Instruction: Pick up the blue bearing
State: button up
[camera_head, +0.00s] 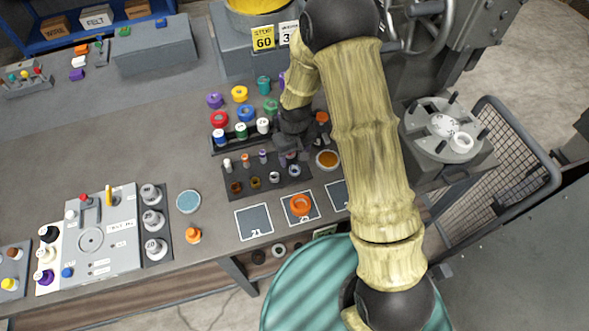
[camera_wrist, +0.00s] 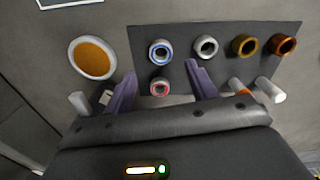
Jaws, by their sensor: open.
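The blue bearing (camera_wrist: 160,51), a pale ring with a blue band around its hole, sits on the dark tray (camera_wrist: 225,75) in the wrist view. In the head view it is at the tray's right end (camera_head: 294,171). My gripper (camera_wrist: 160,69) is open and empty, with its two purple fingers pointing toward the tray. The blue bearing lies just beyond the fingertips, roughly centred between them. A red-banded bearing (camera_wrist: 159,86) shows between the fingers, nearer the palm. In the head view my arm partly hides the tray's back right part.
A grey bearing (camera_wrist: 206,46), a gold one (camera_wrist: 245,45) and a copper one (camera_wrist: 284,45) stand in line with the blue one. A round amber dish (camera_wrist: 93,57) is beside the tray. A rack of coloured parts (camera_head: 241,137) stands behind it.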

aim_at(295, 172)
jog(key=shift+s+f+p, duration=0.25)
jog(key=shift+f+p, duration=0.25)
jog(key=shift+f, duration=0.05)
jog(key=shift+s+f+p, duration=0.1)
jog(key=shift+f+p, duration=0.6)
jog(key=shift+f, duration=1.3)
jog(key=c, duration=1.1)
jog(key=shift+r, duration=0.1)
notch_tip(295, 172, up, 10)
jog(key=b, duration=0.3)
jog(key=shift+a, duration=0.1)
